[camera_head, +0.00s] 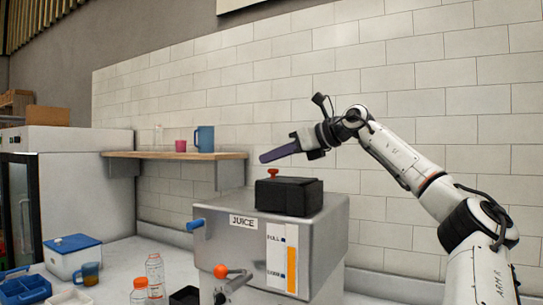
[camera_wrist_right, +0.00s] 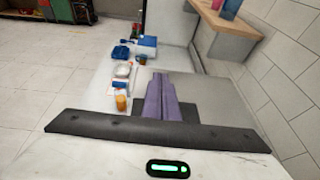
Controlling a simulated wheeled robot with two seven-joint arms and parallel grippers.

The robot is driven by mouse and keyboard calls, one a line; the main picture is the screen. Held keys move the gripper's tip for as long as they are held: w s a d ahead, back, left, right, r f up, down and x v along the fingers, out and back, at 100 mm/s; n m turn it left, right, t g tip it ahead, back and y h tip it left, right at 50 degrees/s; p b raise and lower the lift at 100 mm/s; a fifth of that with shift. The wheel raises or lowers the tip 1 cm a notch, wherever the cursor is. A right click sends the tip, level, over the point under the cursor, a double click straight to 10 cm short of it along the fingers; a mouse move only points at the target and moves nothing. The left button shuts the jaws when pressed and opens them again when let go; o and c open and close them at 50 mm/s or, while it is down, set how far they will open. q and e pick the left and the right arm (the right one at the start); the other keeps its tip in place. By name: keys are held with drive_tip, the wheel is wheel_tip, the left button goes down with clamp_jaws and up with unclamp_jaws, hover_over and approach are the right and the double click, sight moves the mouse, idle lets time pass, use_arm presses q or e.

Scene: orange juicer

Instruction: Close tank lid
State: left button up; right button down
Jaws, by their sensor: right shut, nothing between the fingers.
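The juicer (camera_head: 265,236) is a grey metal box marked JUICE on the counter. A black block-shaped lid (camera_head: 290,197) with a red knob (camera_head: 272,174) sits flat on its top. I see no gap under it from here. My right gripper (camera_head: 264,158) is in the air above the lid, its purple fingers shut and empty, pointing left. They appear apart from the knob. In the right wrist view the shut fingers (camera_wrist_right: 160,84) show from behind, over a grey surface that I take to be the juicer top. My left gripper is not in view.
A wooden shelf (camera_head: 175,155) on the tiled wall holds a pink cup (camera_head: 181,146) and a blue mug (camera_head: 204,138). Orange-capped bottles (camera_head: 154,268), a blue-lidded box (camera_head: 73,256) and a mug (camera_head: 89,273) stand on the counter at left. An orange-knobbed lever (camera_head: 221,271) sticks out from the juicer front.

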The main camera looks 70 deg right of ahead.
idle(0.5)
wheel_tip(320, 180, up, 6)
drive_tip(key=p, duration=0.5)
drive_tip(key=shift+f, duration=0.1)
wheel_tip(320, 180, up, 8)
drive_tip(key=shift+a, duration=0.4)
drive_tip(key=f+b, duration=0.1)
drive_tip(key=f, duration=0.3)
drive_tip(key=f+b, duration=0.1)
drive_tip(key=f, duration=0.3)
drive_tip(key=f+b, duration=0.2)
drive_tip(key=f, duration=0.3)
drive_tip(key=shift+d, duration=0.4)
drive_tip(key=shift+f+b, duration=0.45)
drive_tip(key=shift+b, duration=0.1)
drive_tip(key=shift+r, duration=0.15)
